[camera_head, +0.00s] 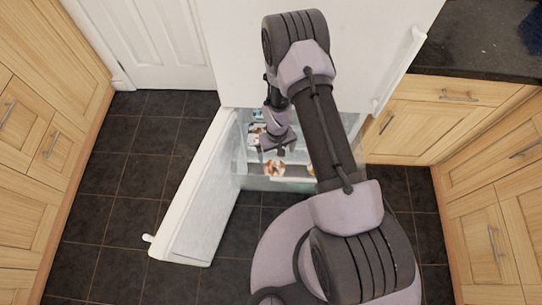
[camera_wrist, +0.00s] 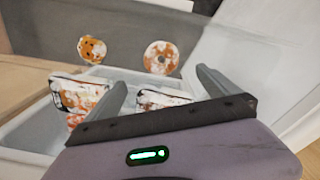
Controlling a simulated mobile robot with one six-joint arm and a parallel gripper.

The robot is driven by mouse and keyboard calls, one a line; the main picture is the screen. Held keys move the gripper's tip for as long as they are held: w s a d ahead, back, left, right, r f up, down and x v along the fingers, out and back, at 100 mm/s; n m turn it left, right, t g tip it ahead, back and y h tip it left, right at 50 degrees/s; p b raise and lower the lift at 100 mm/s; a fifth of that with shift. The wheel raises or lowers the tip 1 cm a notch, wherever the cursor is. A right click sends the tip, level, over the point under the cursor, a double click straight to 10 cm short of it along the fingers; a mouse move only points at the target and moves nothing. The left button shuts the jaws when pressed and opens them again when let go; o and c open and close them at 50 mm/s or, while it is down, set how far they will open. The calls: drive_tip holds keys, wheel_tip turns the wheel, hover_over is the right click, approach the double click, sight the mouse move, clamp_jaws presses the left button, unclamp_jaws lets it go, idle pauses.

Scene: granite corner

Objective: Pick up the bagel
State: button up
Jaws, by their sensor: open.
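A round, ring-shaped item with a pale and reddish-brown mottled surface, which looks like the bagel (camera_wrist: 161,58), lies in the fridge's lower compartment. In the wrist view it is beyond my fingertips, near the middle. A smaller brown round item (camera_wrist: 92,50) lies to its left. In the head view one brownish round item (camera_head: 274,169) shows just below my gripper (camera_head: 277,150); I cannot tell which of the two it is. In the wrist view my gripper (camera_wrist: 161,78) is open, with nothing held between its fingers.
Two printed packages, one at left (camera_wrist: 75,96) and one between the fingers' bases (camera_wrist: 160,98), lie nearer the gripper. The open white fridge door (camera_head: 200,190) stands to the left. Pale compartment walls surround the items. Wooden cabinets (camera_head: 440,125) stand at right.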

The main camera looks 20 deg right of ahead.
drive_tip(key=b, duration=0.3)
approach(275, 166)
drive_tip(key=s+f, duration=0.2)
drive_tip(key=f+b, duration=0.1)
drive_tip(key=f, duration=0.1)
drive_tip(key=f+b, duration=0.1)
drive_tip(key=f, duration=0.1)
drive_tip(key=w+f+b, duration=0.1)
drive_tip(key=f, duration=0.1)
drive_tip(key=shift+a, duration=0.25)
drive_tip(key=shift+r, duration=0.2)
drive_tip(key=shift+c, duration=0.2)
drive_tip(key=c, duration=0.6)
